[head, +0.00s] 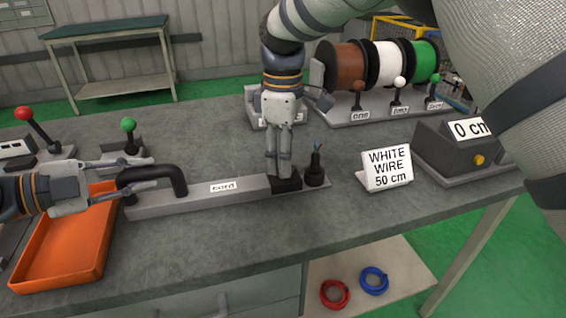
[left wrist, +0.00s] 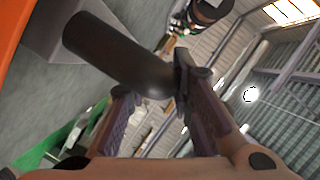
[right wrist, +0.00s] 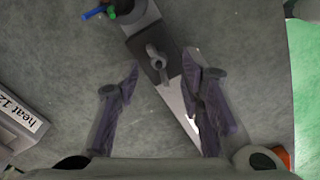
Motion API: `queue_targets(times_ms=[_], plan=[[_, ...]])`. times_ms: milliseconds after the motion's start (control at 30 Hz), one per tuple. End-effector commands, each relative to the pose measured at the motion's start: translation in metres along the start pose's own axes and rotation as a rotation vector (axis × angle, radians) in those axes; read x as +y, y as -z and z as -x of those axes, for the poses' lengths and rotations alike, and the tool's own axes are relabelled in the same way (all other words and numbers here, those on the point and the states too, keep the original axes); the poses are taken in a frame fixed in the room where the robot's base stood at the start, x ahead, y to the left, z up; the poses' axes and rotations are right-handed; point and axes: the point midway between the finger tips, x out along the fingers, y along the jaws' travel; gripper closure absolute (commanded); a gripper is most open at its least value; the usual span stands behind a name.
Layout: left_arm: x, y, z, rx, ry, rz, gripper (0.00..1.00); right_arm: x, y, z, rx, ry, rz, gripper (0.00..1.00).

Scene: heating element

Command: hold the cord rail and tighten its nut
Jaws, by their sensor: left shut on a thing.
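The cord rail (head: 240,192) is a long grey bar labelled "cord" on the workbench, with a black arched handle (head: 178,174) at its left end. My left gripper (head: 140,178) is shut on this handle; the left wrist view also shows the dark handle (left wrist: 115,55) between the fingers. The nut (right wrist: 157,66), a grey wing nut, sits on a dark block at the rail's other end. My right gripper (right wrist: 162,70) points down over it, open, with the nut between its fingertips in the picture. In the head view the fingers of my right gripper (head: 279,172) hide the nut.
A black cord end with coloured wires (head: 315,168) stands just right of the block. An orange tray (head: 60,280) lies at the left. A "WHITE WIRE 50 cm" sign (head: 386,168) and a grey "0 cm" box (head: 450,150) stand right. Wire spools (head: 345,68) are behind.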

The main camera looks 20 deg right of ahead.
Motion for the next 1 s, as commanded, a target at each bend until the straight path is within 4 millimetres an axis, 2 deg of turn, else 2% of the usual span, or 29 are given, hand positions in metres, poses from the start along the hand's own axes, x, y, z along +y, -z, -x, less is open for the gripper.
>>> queue_targets(times_ms=[33,167,433,600,1000], plan=[[0.001,0.000,0.000,0.000,-0.001,0.004,1.00,0.000,0.000,-0.008,-0.002,0.001,0.000,0.65],[0.001,0.000,0.000,0.000,-0.001,0.004,1.00,0.000,0.000,-0.020,-0.001,0.000,0.000,0.65],[0.001,0.000,0.000,0.000,-0.001,0.004,1.00,0.000,0.000,-0.022,0.000,-0.001,-0.001,0.65],[0.001,0.000,0.000,0.000,-0.001,0.004,1.00,0.000,0.000,-0.022,0.000,-0.001,-0.001,1.00],[0.001,0.000,-0.001,0.000,-0.001,0.003,1.00,-0.001,0.001,-0.021,0.003,0.001,-0.023,1.00]])
